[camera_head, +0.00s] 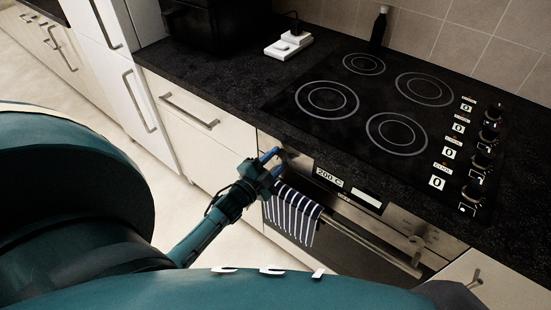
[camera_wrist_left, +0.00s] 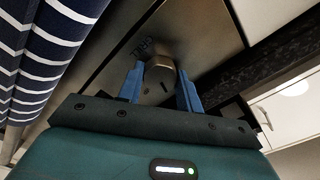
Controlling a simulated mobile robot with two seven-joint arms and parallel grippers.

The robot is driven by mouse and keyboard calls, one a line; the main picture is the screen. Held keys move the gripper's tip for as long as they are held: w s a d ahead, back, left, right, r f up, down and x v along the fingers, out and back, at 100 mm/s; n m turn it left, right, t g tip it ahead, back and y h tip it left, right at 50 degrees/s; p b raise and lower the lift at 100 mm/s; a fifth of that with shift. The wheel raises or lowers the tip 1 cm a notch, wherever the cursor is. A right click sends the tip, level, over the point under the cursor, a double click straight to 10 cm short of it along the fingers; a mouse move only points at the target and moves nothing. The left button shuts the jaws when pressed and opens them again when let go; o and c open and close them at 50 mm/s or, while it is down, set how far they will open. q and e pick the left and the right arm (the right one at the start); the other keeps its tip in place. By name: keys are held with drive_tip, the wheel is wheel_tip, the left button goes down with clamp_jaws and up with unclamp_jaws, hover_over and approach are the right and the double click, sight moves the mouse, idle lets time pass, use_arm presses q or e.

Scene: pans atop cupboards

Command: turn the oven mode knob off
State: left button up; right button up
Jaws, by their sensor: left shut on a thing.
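The oven mode knob (camera_wrist_left: 160,80) is a round metallic knob at the left end of the oven's steel control panel (camera_head: 305,165). My left gripper (camera_head: 271,164) reaches it from the left in the head view. In the left wrist view, the blue fingers of my left gripper (camera_wrist_left: 161,90) stand on either side of the knob and are shut on it. Lettering beside the knob seems to read GRILL. The oven display (camera_head: 329,178) reads 200 C. My right gripper is not in view.
A striped towel (camera_head: 292,212) hangs on the oven door's handle, close below my left gripper. A second knob (camera_head: 416,241) is at the panel's right end. A black hob (camera_head: 375,105) with several knobs lies above. White drawers (camera_head: 200,120) are to the left.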

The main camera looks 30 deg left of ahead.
use_arm(q)
drive_tip(key=shift+r+n+p, duration=0.15)
drive_tip(key=shift+n+p, duration=0.2)
drive_tip(key=shift+n, duration=1.25)
drive_tip(key=o, duration=1)
drive_tip(key=s, duration=0.8)
drive_tip(key=s+a, duration=0.1)
drive_tip(key=s, duration=0.4)
drive_tip(key=shift+b, duration=0.35)
